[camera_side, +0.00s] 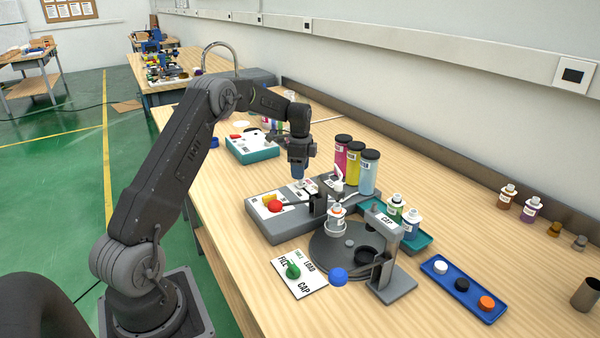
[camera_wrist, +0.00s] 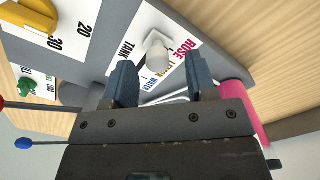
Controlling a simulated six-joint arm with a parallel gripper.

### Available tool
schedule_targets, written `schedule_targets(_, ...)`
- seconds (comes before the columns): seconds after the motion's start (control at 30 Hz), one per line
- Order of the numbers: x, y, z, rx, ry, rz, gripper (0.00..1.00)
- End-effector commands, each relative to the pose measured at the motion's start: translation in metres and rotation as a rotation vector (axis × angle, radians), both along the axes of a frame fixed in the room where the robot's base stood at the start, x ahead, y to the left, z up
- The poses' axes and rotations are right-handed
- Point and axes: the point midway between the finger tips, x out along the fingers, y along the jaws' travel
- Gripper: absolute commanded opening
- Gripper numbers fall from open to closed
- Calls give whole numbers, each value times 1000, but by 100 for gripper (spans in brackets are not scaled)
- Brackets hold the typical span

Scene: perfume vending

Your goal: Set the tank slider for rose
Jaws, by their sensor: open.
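The tank slider has a pale knob (camera_wrist: 158,54) on a white plate marked TANK, with rows ROSE, LEMON and WATER beside it. The knob stands near the ROSE word; the tilted view leaves its exact row unclear. My gripper (camera_wrist: 161,76) is open, with blue-grey fingers on either side of the knob's line and nothing held. In the side view my gripper (camera_side: 298,178) points down over the grey dispenser panel (camera_side: 262,222) and hides most of the slider there. Contact with the knob cannot be told.
Pink (camera_side: 342,157), yellow (camera_side: 354,165) and light blue (camera_side: 368,173) tanks stand close right of my gripper. A red ball-ended lever (camera_side: 275,206) is in front. A dark turntable (camera_side: 349,258) holds a bottle (camera_side: 336,219). A blue cap tray (camera_side: 464,288) lies at right.

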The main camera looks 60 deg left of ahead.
Motion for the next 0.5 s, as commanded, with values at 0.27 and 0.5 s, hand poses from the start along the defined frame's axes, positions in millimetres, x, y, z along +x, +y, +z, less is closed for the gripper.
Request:
schedule_targets(0.27,1,1,64,5,-6,0,52)
schedule_targets(0.5,0,1,106,4,-4,0,52)
